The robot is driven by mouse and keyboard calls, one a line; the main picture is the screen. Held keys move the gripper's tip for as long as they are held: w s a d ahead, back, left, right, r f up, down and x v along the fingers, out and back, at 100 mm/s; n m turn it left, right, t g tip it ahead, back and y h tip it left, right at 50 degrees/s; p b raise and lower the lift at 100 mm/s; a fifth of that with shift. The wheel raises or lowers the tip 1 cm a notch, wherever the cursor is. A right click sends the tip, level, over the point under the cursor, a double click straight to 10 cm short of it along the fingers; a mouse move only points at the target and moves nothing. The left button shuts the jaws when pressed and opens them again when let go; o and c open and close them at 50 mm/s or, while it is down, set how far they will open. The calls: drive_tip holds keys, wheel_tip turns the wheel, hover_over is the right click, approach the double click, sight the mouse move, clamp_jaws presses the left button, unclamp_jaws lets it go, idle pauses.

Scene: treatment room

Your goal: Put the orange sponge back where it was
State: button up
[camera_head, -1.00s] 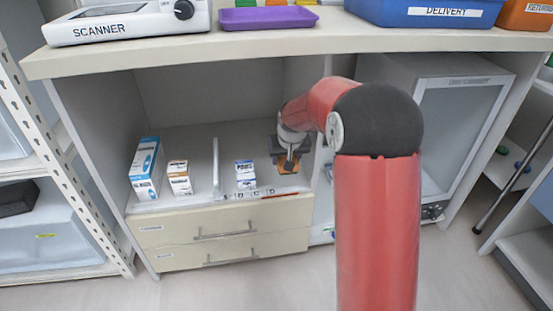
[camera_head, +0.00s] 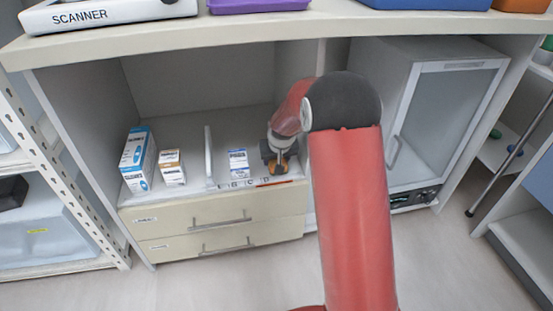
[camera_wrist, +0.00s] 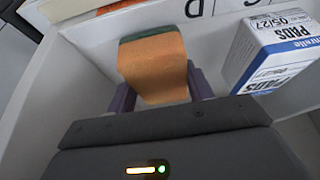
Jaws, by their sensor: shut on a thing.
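The orange sponge (camera_wrist: 152,70), with a dark green layer along one end, is held between the purple-grey fingers of my gripper (camera_wrist: 160,92) in the wrist view. In the head view, my gripper (camera_head: 279,158) is inside the open cabinet compartment, at the right end of the lettered shelf (camera_head: 195,193). The sponge (camera_head: 288,168) shows there as a small orange patch, partly hidden by the gripper. Whether it touches the shelf I cannot tell.
A white-and-blue PADS box (camera_head: 238,161) stands just left of my gripper. A thin upright divider (camera_head: 209,155) and two more boxes, one tall blue (camera_head: 138,160) and one small orange-white (camera_head: 172,167), stand farther left. A glass-fronted cabinet (camera_head: 440,125) is on the right.

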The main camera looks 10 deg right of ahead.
drive_tip(key=shift+f+b, duration=0.35)
drive_tip(key=shift+b, duration=0.05)
drive_tip(key=o, duration=0.9)
drive_tip(key=shift+r, duration=0.2)
